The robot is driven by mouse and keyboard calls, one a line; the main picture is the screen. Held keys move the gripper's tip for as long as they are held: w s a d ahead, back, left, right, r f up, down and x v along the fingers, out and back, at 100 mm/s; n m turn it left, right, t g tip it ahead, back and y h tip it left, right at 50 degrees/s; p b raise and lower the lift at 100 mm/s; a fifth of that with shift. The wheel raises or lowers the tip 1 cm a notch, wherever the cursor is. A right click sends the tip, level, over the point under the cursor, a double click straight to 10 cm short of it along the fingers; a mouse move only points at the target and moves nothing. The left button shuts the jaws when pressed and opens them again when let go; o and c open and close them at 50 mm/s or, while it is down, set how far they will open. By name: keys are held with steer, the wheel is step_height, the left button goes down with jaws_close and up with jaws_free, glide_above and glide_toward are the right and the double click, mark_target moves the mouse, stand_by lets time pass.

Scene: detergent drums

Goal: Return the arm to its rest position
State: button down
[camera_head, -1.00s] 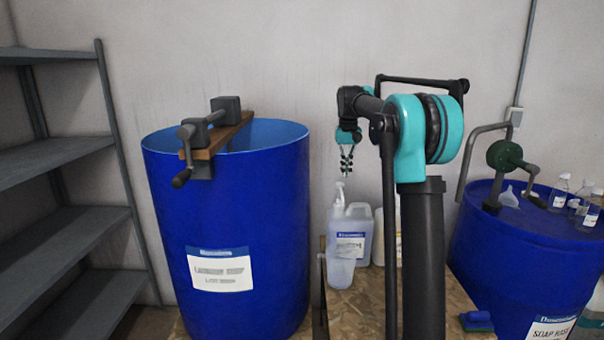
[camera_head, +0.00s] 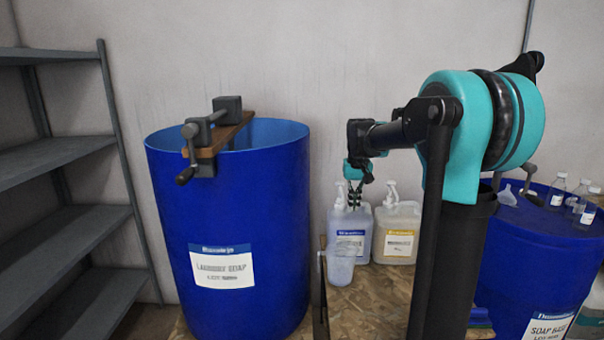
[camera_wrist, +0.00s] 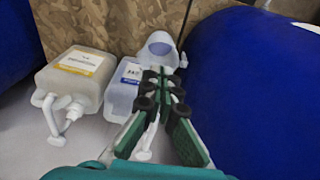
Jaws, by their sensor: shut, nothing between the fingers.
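My gripper (camera_head: 355,191) hangs in the middle of the head view, fingers down, at the end of my teal and black arm. It is in front of the wall and overlaps the top of the blue-labelled pump jug (camera_head: 350,230). In the wrist view my gripper (camera_wrist: 163,72) shows its green fingers with black joints, their tips close together and nothing between them. Beyond the tips are the blue-labelled jug (camera_wrist: 124,88) and a clear measuring jug (camera_wrist: 159,47). I cannot tell whether the fingers touch the pump.
A large blue drum (camera_head: 230,235) with a clamped crank stands left. A yellow-labelled pump jug (camera_head: 397,233) and the measuring jug (camera_head: 341,262) stand on the chipboard top (camera_head: 375,300). A second blue drum (camera_head: 540,255) with small bottles (camera_head: 580,200) is right. Grey shelves (camera_head: 70,160) stand far left.

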steer(key=s+f+t, duration=0.1)
steer(key=s+f, duration=0.5)
steer(key=s, duration=0.3)
steer(key=s+d+f+t, duration=0.1)
steer(key=s+f, duration=0.6)
steer(key=s, duration=0.3)
steer(key=s+f, duration=0.6)
steer(key=s, duration=0.4)
steer(key=shift+d+f+t, duration=0.3)
steer(key=shift+t, duration=0.1)
steer(key=shift+d, duration=0.35)
